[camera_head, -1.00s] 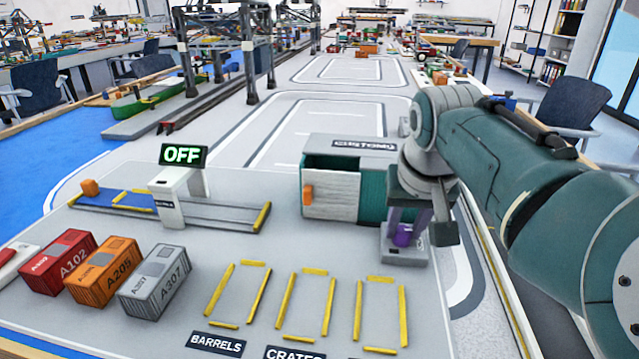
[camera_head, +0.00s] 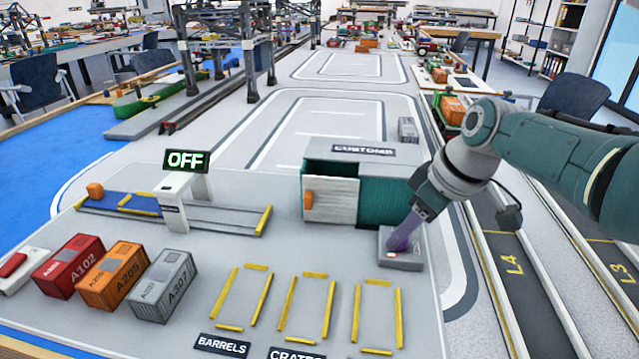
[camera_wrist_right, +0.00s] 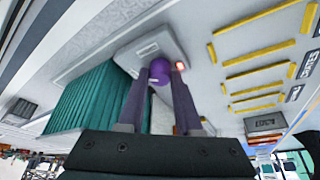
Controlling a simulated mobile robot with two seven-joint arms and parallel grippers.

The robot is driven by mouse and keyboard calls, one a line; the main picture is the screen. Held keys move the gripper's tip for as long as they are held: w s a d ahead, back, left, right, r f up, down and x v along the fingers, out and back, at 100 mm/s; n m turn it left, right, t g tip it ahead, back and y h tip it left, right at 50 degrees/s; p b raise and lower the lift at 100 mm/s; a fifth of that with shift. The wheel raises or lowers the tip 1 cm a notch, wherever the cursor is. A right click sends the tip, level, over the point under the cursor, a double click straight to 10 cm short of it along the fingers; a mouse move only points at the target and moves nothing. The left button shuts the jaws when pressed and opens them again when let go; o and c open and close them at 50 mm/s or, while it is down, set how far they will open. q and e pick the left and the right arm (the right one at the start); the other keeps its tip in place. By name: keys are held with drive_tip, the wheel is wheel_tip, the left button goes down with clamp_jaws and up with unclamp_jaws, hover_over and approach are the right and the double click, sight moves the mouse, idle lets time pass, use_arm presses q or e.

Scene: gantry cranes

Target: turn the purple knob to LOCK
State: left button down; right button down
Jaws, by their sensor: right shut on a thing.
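The purple knob (camera_wrist_right: 159,70) is a round ball shape on a grey plate (camera_wrist_right: 160,43) with a small red light (camera_wrist_right: 180,66) beside it. The LOCK marking is too small to read. My left gripper is not in view.
The CUSTOMS shed (camera_head: 386,208) stands just left of my right gripper. A scanner gate (camera_head: 183,200) with an OFF sign (camera_head: 186,161) stands farther left. A red container (camera_head: 68,266), an orange one (camera_head: 114,276) and a grey one (camera_head: 163,287) stand front left. Yellow-marked bays lie in front.

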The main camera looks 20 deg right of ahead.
drive_tip(key=n+b, duration=0.1)
drive_tip(key=n+y+b, duration=0.1)
drive_tip(key=n+b, duration=0.1)
drive_tip(key=n+g+b, duration=0.1)
drive_tip(key=n+b, duration=0.1)
drive_tip(key=shift+w+d+f+y, duration=0.1)
drive_tip(key=shift+d+f+y, duration=0.05)
drive_tip(key=shift+f+y, duration=0.15)
drive_tip(key=shift+r+n+g+b, duration=0.2)
drive_tip(key=shift+n+g+b, duration=0.3)
drive_tip(key=shift+n+b, duration=0.85)
drive_tip(key=c, duration=0.6)
unclamp_jaws()
drive_tip(key=shift+r, duration=0.1)
drive_tip(key=p+v, duration=0.3)
drive_tip(key=v, duration=0.7)
drive_tip(key=shift+d+p, duration=0.2)
drive_tip(key=shift+p, duration=0.2)
